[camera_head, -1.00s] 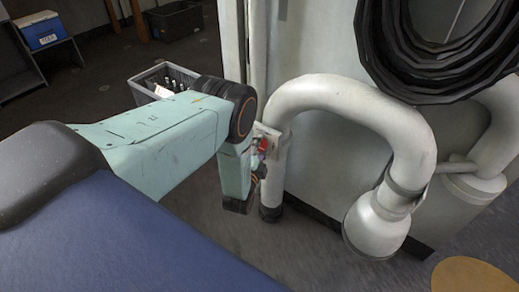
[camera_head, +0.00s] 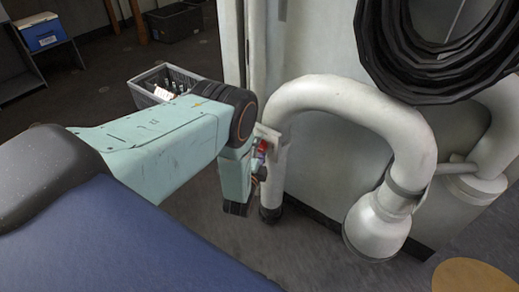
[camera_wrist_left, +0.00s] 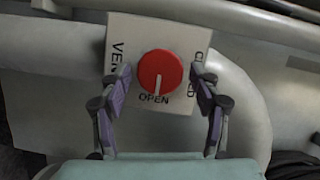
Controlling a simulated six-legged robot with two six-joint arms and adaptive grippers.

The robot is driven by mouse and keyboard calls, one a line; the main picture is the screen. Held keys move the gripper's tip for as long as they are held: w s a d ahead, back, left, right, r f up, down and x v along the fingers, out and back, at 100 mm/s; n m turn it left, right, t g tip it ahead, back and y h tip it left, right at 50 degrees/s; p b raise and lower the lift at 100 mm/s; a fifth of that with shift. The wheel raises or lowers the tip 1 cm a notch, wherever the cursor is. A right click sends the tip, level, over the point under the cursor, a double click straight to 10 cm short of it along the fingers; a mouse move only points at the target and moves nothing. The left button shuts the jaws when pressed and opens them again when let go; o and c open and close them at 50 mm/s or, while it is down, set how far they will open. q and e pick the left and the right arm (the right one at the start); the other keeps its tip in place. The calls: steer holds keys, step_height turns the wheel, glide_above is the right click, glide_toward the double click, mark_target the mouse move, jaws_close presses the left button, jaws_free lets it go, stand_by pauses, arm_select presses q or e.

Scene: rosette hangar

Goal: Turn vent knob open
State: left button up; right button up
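A round red vent knob (camera_wrist_left: 160,73) sits on a white plate (camera_wrist_left: 130,35) in the left wrist view. Its white mark points down at the word OPEN, and CLOSED is lettered at the right. My left gripper (camera_wrist_left: 160,78) is open, with one finger on each side of the knob. Gaps show between the fingers and the knob. In the head view the knob (camera_head: 262,148) is a small red patch at the pipe, partly hidden by my left wrist. My right gripper is not in view.
A thick white pipe (camera_head: 350,95) bends over beside the plate and ends in a flared mouth (camera_head: 375,230). A black hose coil (camera_head: 430,60) hangs above it. A grey crate (camera_head: 150,88) with items stands on the floor behind my left arm.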

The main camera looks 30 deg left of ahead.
arm_select(q)
steer(key=shift+s, duration=0.1)
steer(key=v, duration=1.2)
stand_by(0.4)
steer(key=s+d+f+n+g+h, duration=0.35)
steer(key=s+f+n+g, duration=0.65)
steer(key=s, duration=0.4)
steer(key=s+d+r+n+g+h+p, duration=0.1)
steer(key=s+d+r+g, duration=0.15)
steer(key=s, duration=0.45)
steer(key=s+d+r+n+g+h+p, duration=0.1)
steer(key=s+n+g, duration=0.15)
steer(key=s, duration=0.45)
steer(key=shift+m+g, duration=0.25)
steer(key=shift+g, duration=0.55)
steer(key=shift+s+d+r+p, duration=0.15)
steer(key=shift+d+r+p, duration=0.1)
steer(key=shift+r, duration=0.85)
steer(key=shift+s+d+r+p, duration=0.2)
steer(key=shift+d+r, duration=0.05)
steer(key=shift+r, duration=0.9)
steer(key=shift+s+d+r+p, duration=0.15)
steer(key=shift+d+r+p, duration=0.15)
steer(key=shift+r, duration=0.8)
